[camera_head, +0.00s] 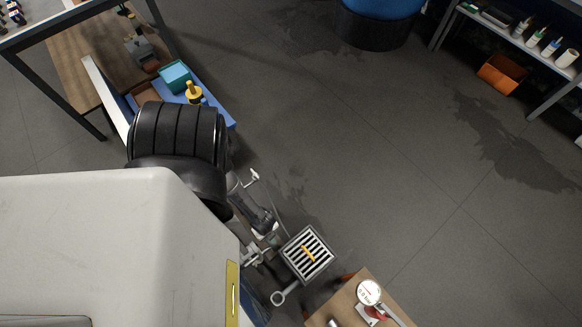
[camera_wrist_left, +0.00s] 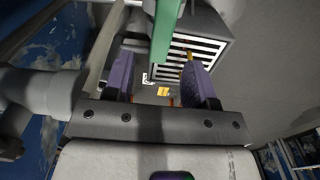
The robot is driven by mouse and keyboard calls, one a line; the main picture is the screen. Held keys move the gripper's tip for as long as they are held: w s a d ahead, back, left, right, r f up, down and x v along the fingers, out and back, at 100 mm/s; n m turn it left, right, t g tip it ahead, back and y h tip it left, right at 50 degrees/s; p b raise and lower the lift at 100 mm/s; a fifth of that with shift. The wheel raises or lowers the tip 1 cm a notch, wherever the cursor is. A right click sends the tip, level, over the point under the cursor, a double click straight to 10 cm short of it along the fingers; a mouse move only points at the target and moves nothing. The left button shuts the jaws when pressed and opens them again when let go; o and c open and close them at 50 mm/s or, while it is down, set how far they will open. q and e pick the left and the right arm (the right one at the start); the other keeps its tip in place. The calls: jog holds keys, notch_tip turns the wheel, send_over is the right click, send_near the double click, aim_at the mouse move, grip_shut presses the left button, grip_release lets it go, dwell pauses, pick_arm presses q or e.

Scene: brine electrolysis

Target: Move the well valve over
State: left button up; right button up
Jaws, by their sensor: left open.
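In the left wrist view, my left gripper (camera_wrist_left: 160,66) is open, with its two purple fingers apart. A green bar (camera_wrist_left: 166,28) reaches in from the top between the fingertips; its far end is cut off, and I cannot tell whether the fingers touch it. I cannot tell for sure which part is the well valve. A box with a slatted grate (camera_wrist_left: 200,47) lies behind the fingers. In the head view, a slatted grate box (camera_head: 296,238) stands beside grey pipe fittings with a small white lever (camera_head: 254,175). The left fingers are hidden there. My right gripper is not in view.
A wooden table (camera_head: 75,75) stands at the upper left, with a blue tray (camera_head: 231,124) near it. A small wooden stand (camera_head: 345,298) holds a round gauge (camera_head: 369,292). A blue drum (camera_head: 385,8) and a shelf (camera_head: 545,55) are farther off. The middle floor is clear.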

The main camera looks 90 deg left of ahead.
pick_arm(q)
notch_tip(320, 180, up, 10)
jog(key=p, duration=0.4)
jog(key=shift+f, duration=0.25)
dwell(0.3)
